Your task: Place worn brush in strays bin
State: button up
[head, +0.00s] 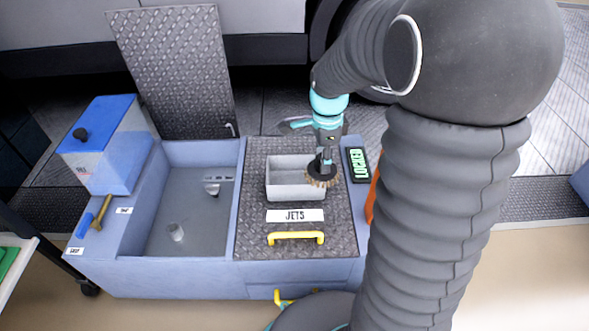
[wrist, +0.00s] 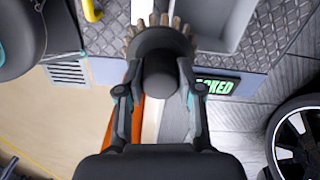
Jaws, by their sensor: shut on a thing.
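My gripper (head: 326,152) is shut on the worn brush (head: 322,175), a round black brush with a ring of brown bristles. In the wrist view my gripper (wrist: 157,88) has its two fingers on either side of the black knob of the brush (wrist: 160,45). The brush is over the right side of a grey open bin (head: 283,193) on the dark tread plate. A white label reading JETS lies in front of this bin. I see no label reading strays. The grey bin (wrist: 225,22) also shows in the wrist view, beside the brush.
A dark sign with green letters (head: 358,165) lies right of the bin. A yellow handle (head: 296,237) is in front. A green-topped surface (head: 8,262) shows at the left edge.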

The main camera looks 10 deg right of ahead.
jog(key=shift+w+a+f+b, duration=0.2)
jog(key=shift+w+a+f, duration=0.6)
jog(key=shift+w+f, duration=0.75)
jog(key=shift+w+a+f+b, duration=0.15)
jog(key=shift+w+a+f, duration=0.7)
jog(key=shift+w+f, duration=0.65)
jog(key=shift+w+a+f+b, duration=0.2)
jog(key=shift+w+a+f, duration=0.8)
jog(key=shift+f, duration=0.85)
jog(key=shift+w+d+f, duration=0.15)
jog(key=shift+d, duration=0.05)
jog(key=o, duration=0.9)
